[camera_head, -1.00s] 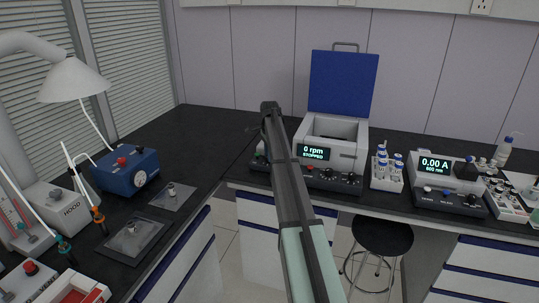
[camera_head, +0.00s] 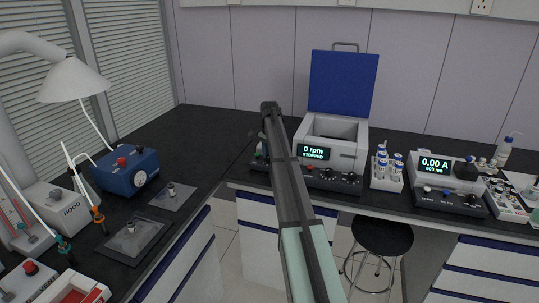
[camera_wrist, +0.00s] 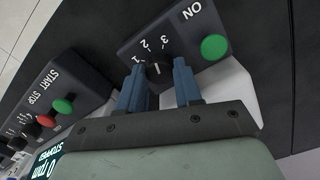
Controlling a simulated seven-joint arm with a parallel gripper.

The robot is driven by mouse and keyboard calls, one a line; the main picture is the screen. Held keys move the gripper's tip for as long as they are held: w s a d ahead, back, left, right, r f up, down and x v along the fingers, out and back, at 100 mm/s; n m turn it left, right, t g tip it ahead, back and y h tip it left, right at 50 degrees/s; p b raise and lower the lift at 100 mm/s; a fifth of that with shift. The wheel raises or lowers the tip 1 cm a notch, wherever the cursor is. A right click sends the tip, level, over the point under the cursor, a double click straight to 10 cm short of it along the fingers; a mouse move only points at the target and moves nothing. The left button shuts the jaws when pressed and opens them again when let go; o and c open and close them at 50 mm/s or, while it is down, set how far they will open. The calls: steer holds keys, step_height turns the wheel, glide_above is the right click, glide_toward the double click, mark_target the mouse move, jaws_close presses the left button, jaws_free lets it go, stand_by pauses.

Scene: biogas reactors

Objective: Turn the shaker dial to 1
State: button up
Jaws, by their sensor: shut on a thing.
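The shaker's dark control box (camera_wrist: 122,52) shows in the wrist view, with the marks 1, 2 and 3 in an arc, the word ON and a green button (camera_wrist: 214,47). The black dial (camera_wrist: 156,70) sits below the marks and has a short light pointer line. In the head view my arm hides the dial and most of the box.
A neighbouring panel (camera_wrist: 60,80) with START and STOP buttons lies close on the left in the wrist view. In the head view the centrifuge (camera_head: 345,155) with its blue lid open reads 0 rpm, STOPPED. The vial rack (camera_head: 387,172) stands right of it.

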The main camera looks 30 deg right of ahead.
steer(key=n, duration=1.2)
steer(key=shift+n, duration=0.3)
stand_by(0.4)
steer(key=o, duration=0.8)
steer(key=shift+c, duration=0.2)
steer(key=shift+r, duration=0.15)
step_height(320, 180, up, 14)
steer(key=shift+f, duration=0.2)
